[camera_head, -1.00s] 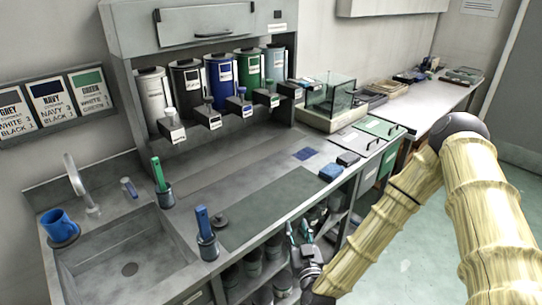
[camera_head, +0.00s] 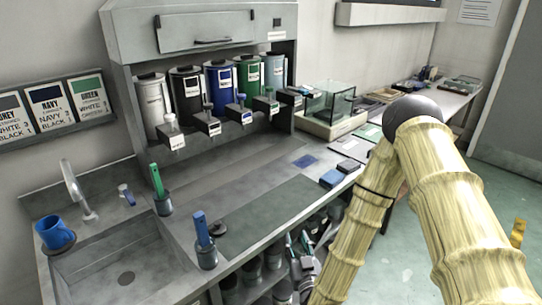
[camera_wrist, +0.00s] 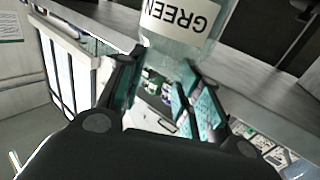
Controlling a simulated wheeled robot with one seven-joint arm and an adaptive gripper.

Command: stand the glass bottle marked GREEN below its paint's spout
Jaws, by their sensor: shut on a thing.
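A clear glass bottle (camera_wrist: 178,50) with a white label reading GREEN fills the top of the wrist view, the lettering upside down in that picture. My gripper (camera_wrist: 165,88) is shut on it, with teal-padded fingers on either side. In the head view my gripper (camera_head: 303,268) is low beside the front of the counter, in front of the open shelves; I cannot make out the bottle clearly there. The green paint canister (camera_head: 250,76) stands fourth from the left in the dispenser rack, with its spout (camera_head: 267,104) at the front.
White, black, blue and grey canisters share the rack, each with a spout. The counter below has a dark mat (camera_head: 265,213), mostly clear. A sink (camera_head: 125,275), a blue mug (camera_head: 55,232) and brush pots are at left. A glass case (camera_head: 330,103) stands at right.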

